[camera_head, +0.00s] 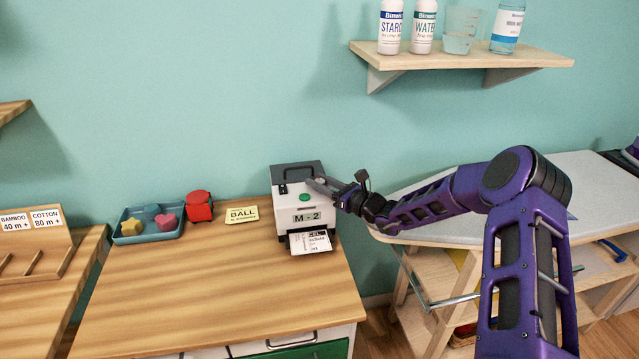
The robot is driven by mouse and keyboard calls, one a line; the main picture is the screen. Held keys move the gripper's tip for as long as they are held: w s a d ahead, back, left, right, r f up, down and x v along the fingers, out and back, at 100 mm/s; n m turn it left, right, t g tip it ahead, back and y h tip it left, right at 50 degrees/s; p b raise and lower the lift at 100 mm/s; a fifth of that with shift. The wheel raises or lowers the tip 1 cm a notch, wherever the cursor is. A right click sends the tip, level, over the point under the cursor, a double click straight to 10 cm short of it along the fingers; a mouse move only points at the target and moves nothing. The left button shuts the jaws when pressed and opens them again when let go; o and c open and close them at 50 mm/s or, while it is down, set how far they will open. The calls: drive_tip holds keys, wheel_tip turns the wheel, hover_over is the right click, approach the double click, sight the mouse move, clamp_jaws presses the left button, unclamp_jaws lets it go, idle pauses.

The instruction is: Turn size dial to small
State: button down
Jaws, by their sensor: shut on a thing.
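A white and dark grey machine (325,214) stands at the back right of the wooden cabinet top. It has a green button on top, a dark handle at the back and an "M - 2" label on its front. A printed card (309,242) sticks out of its front slot. My gripper (318,184) reaches in from the right, its fingertips at the machine's upper right side. It is shut on what seems to be the size dial, which the fingers hide. I cannot read the dial's setting.
A blue tray (122,240) with coloured shapes, a red object (199,206) and a yellow "BALL" card (242,215) lie left of the machine. A wall shelf (460,61) with bottles hangs above. An ironing board (480,222) stands at right. The cabinet's front is clear.

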drive_tip(key=n+g+y+b, duration=0.1)
drive_tip(key=g, duration=0.1)
drive_tip(key=n+g+y+b, duration=0.1)
drive_tip(key=n+g, duration=0.1)
drive_tip(key=n+g+y+b, duration=0.1)
drive_tip(key=g+b, duration=0.1)
drive_tip(key=shift+f+n, duration=0.3)
drive_tip(key=shift+f, duration=0.05)
drive_tip(key=n+g+b, duration=0.1)
drive_tip(key=g, duration=0.1)
drive_tip(key=n+g+b, duration=0.1)
drive_tip(key=g+b, duration=0.1)
drive_tip(key=shift+r+n+g+y, duration=0.1)
drive_tip(key=shift+n+g+y, duration=0.2)
drive_tip(key=shift+n+g, duration=0.1)
drive_tip(key=shift+r+n+g+b, duration=0.25)
drive_tip(key=shift+n+g+b, duration=0.25)
drive_tip(key=shift+g+b, duration=0.3)
drive_tip(key=c, duration=0.5)
unclamp_jaws()
